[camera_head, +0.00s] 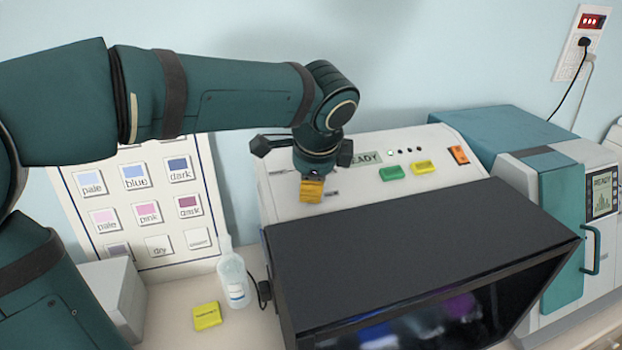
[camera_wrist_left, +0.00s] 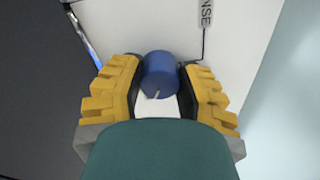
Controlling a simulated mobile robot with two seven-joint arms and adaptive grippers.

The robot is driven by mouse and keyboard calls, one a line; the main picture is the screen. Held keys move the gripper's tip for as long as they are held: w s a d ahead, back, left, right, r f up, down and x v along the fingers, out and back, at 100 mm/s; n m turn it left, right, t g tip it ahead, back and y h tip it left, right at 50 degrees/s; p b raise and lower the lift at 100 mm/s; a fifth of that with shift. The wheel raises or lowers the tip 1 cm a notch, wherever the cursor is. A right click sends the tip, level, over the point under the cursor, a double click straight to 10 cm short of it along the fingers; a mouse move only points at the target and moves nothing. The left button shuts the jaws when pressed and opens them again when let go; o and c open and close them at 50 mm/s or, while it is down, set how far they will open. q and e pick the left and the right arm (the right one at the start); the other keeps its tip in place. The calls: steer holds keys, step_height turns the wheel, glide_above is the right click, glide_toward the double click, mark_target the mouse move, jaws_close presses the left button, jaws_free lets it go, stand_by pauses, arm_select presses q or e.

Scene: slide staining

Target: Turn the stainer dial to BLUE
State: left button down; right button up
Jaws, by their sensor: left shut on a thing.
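The stainer (camera_head: 360,200) has a sloped white panel with a display reading READY. My left gripper (camera_head: 311,190) reaches down onto the left part of this panel and hides the dial in the head view. In the left wrist view, the dial (camera_wrist_left: 161,76) is a blue round knob between the yellow-and-black fingers of my left gripper (camera_wrist_left: 160,85), which is shut on it. A short pale mark shows on the knob's lower edge. A panel label (camera_wrist_left: 206,12) ending in "NSE" is partly in view, with a line leading from it. The BLUE label is not readable here.
Green (camera_head: 391,173) and yellow (camera_head: 423,167) buttons and an orange switch (camera_head: 458,155) sit right of my gripper. A dark hood (camera_head: 410,250) juts out in front.

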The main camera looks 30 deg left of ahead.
arm_select(q)
steer(key=shift+s+f, duration=0.1)
steer(key=c, duration=0.5)
jaws_free()
steer(key=shift+c, duration=0.2)
steer(key=v, duration=1.2)
